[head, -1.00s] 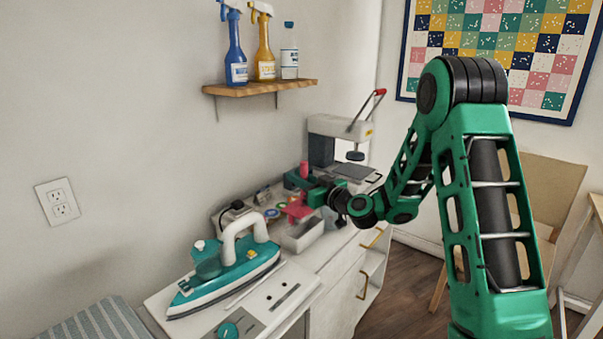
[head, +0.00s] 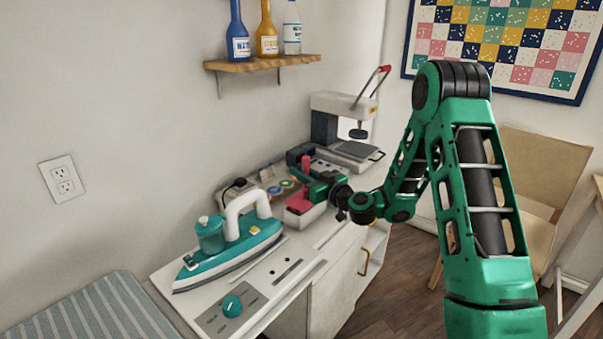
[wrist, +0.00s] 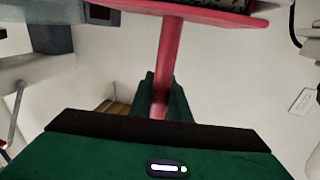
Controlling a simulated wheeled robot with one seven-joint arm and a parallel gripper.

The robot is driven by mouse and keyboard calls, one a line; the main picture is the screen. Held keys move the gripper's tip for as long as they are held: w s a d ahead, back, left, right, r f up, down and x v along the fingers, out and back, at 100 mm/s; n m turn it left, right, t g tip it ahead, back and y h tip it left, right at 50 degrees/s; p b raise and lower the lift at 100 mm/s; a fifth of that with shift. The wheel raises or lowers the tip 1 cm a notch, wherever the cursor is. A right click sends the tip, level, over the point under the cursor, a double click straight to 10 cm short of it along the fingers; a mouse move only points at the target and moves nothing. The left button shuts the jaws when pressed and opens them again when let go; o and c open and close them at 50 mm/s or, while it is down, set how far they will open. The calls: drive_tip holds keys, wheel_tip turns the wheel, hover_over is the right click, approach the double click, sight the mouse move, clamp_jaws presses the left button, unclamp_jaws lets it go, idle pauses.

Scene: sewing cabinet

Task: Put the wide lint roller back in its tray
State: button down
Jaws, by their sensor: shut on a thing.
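The wide lint roller (head: 299,203) is pink-red. Its handle points up through my gripper (head: 310,186) and its wide head is below. The small pale open tray (head: 304,218) stands on the cabinet top; the roller head is over or inside its opening, and I cannot tell whether it touches the bottom. In the wrist view my gripper (wrist: 160,95) is shut on the red handle, and the wide pink head of the lint roller (wrist: 215,10) with a dark textured roll shows at the top edge. The gripper partly hides the roller.
A teal iron (head: 232,245) stands in front, left of the tray. A grey press (head: 345,130) with a red-tipped lever stands behind. Small coloured items (head: 284,186) and a dark-topped item (head: 238,186) lie close by. A wall shelf (head: 262,63) holds bottles.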

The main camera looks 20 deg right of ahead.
drive_tip(key=shift+f, duration=0.55)
drive_tip(key=c, duration=1.6)
unclamp_jaws()
drive_tip(key=v, duration=1)
drive_tip(key=shift+s+d, duration=0.15)
drive_tip(key=shift+s, duration=0.1)
drive_tip(key=shift+s, duration=0.1)
